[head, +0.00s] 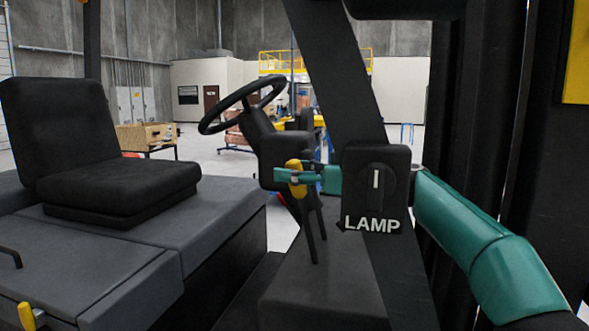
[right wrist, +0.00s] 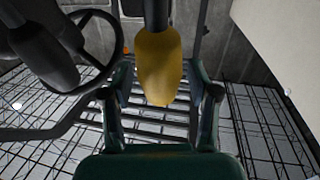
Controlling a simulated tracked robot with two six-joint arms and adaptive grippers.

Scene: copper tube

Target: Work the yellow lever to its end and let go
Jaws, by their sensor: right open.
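The yellow lever's knob (head: 295,188) is beside the steering column in the head view, with thin black rods below it. My right gripper (head: 290,177) reaches it from the right, behind the LAMP panel, its teal fingers at the knob's height. In the right wrist view the yellow knob (right wrist: 158,65) hangs from a dark rod at the top centre. The open fingers of my right gripper (right wrist: 160,92) stand on either side of it, with gaps visible. I cannot tell whether either finger touches it in depth. My left gripper is not in view.
The black LAMP switch panel (head: 375,188) and a slanted dark post (head: 338,70) stand in front of my right forearm. The steering wheel (head: 242,105) is just beyond the knob. A black seat (head: 75,140) is at left. Another yellow handle (head: 27,316) shows at lower left.

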